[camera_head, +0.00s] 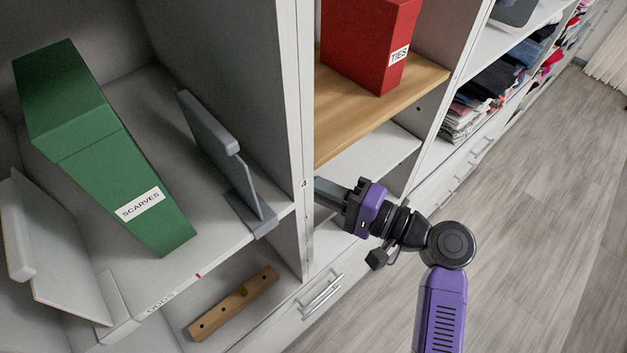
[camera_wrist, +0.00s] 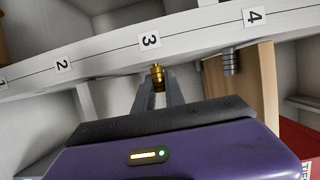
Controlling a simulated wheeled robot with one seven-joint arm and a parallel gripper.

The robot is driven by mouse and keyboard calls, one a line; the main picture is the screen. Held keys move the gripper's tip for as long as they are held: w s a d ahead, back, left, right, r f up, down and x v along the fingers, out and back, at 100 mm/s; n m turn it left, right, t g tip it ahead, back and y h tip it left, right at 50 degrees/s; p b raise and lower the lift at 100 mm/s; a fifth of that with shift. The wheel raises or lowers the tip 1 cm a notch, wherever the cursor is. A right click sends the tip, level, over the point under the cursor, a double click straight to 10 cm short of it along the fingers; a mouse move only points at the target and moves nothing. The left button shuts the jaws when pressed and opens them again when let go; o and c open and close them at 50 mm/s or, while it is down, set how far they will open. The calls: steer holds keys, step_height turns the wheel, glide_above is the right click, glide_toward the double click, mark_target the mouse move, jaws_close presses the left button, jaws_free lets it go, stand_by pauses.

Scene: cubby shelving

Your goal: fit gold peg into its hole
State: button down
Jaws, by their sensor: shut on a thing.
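The gold peg (camera_wrist: 157,75) is a small ribbed piece between my gripper's fingertips (camera_wrist: 155,82) in the wrist view. My gripper is shut on it. The peg is close to the edge of the white post (camera_wrist: 106,56), by the label 3 (camera_wrist: 149,41). I cannot tell whether it touches the post or sits in a hole, and no open hole is clear there. In the head view my gripper (camera_head: 332,192) reaches left behind the white post (camera_head: 306,130); its tips and the peg are hidden.
A grey ribbed peg (camera_wrist: 232,62) sticks out near label 4 (camera_wrist: 254,16). A wooden shelf (camera_head: 385,98) with a red TIES box (camera_head: 365,45) is above my gripper. A green SCARVES box (camera_head: 105,150), grey bookend (camera_head: 225,150) and holed wooden strip (camera_head: 233,303) are left of the post.

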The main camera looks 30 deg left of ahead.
steer(key=shift+s, duration=0.15)
steer(key=c, duration=1.3)
jaws_free()
steer(key=shift+d+b, duration=0.95)
steer(key=shift+d, duration=2.9)
